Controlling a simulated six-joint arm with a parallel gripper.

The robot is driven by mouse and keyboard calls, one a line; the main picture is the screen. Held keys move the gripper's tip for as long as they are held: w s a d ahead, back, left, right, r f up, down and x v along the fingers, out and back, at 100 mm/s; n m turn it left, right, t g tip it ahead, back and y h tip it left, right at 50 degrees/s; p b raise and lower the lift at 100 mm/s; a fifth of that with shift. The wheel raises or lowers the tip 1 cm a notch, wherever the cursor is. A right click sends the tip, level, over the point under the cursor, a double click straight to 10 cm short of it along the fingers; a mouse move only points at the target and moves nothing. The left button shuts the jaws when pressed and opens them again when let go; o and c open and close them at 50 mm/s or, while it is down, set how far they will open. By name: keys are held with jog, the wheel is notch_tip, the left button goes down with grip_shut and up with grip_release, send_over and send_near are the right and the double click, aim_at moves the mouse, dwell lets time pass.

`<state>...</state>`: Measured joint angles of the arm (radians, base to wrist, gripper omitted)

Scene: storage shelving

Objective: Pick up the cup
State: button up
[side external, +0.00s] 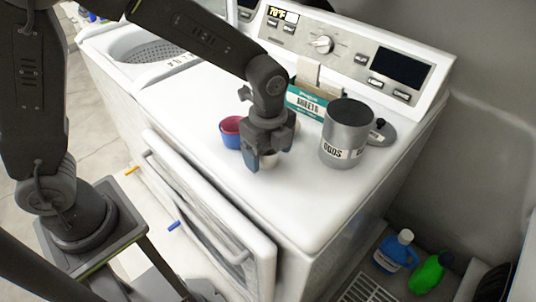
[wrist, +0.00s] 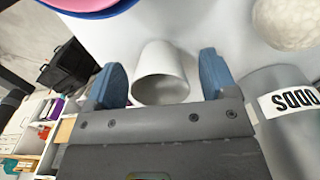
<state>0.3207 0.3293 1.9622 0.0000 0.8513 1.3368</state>
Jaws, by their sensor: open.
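A white cup (wrist: 163,60) shows in the wrist view, its open mouth facing my camera. It sits between the two blue fingertips of my gripper (wrist: 161,72), with a gap visible on each side. In the side external view my gripper (side external: 261,163) is low over the white washer top, pointing down. There the cup is mostly hidden by the fingers; only a pale bit (side external: 269,160) shows. My gripper is open and holds nothing.
A blue and pink bowl or cup (side external: 231,131) stands just left of my gripper. A grey canister (side external: 346,137) and a green-white box (side external: 308,102) stand to the right. The control panel (side external: 335,45) rises behind. The front right washer top is clear. A pale lumpy ball (wrist: 286,22) shows in the wrist view.

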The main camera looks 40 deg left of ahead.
jog(key=shift+f, duration=0.55)
jog(key=c, duration=1)
jog(key=shift+r, duration=0.1)
